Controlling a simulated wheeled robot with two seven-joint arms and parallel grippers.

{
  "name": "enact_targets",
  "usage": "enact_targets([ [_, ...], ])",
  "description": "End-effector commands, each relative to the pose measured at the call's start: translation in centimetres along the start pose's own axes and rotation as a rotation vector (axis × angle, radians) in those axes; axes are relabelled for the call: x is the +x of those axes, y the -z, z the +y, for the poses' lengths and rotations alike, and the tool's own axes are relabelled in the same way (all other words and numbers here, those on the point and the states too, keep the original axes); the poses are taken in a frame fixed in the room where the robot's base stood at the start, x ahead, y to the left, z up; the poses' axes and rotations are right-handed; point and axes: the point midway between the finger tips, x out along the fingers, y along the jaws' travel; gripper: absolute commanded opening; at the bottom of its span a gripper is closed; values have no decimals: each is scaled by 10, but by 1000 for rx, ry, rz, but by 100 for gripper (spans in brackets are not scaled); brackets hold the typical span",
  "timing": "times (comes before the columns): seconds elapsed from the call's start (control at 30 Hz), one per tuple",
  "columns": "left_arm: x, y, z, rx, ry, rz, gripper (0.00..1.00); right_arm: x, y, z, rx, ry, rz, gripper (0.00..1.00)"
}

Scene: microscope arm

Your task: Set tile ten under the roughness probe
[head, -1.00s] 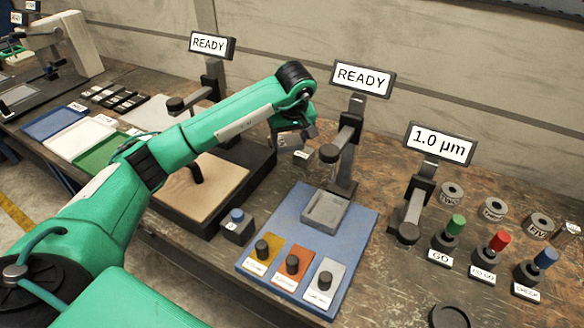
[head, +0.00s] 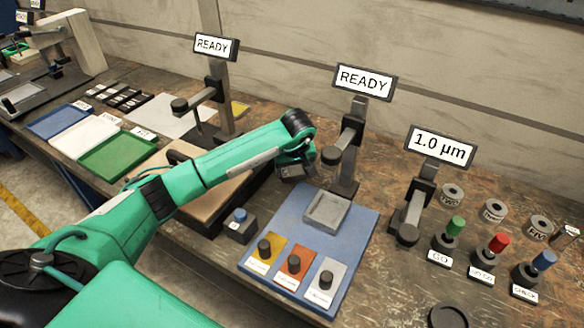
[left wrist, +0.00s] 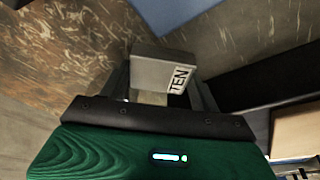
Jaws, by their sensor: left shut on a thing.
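A grey block labelled TEN (left wrist: 158,70) sits between the fingers of my left gripper (left wrist: 160,88) in the left wrist view. The gripper is shut on it. In the head view my left gripper (head: 292,167) hangs behind the blue base (head: 345,232), left of the middle READY stand. The block is hard to make out there. A stand with a "1.0 µm" display (head: 440,146) and a dark round-ended probe (head: 407,234) is to the right of the blue base. No label shows which stand is the roughness probe. My right gripper is not in view.
The middle READY stand (head: 348,140) rises behind a grey recessed tray (head: 327,211). Coloured tiles with black knobs line the base's front. GO (head: 440,257), red and blue-capped plugs and labelled grey rings stand at right. A small blue-button box (head: 239,222) is at left.

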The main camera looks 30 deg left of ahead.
Motion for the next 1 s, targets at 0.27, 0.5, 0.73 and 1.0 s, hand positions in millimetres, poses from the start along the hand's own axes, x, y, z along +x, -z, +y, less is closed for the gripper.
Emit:
enact_targets([
  [0.27, 3, -1, 0, 0, 0, 0, 72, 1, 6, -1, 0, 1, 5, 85],
  [0.5, 2, -1, 0, 0, 1, 0, 72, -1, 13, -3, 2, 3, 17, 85],
  [0.73, -14, 1, 0, 0, -2, 2, 72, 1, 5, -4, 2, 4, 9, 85],
  [1.0, -73, 1, 0, 0, -2, 4, 72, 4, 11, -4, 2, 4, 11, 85],
])
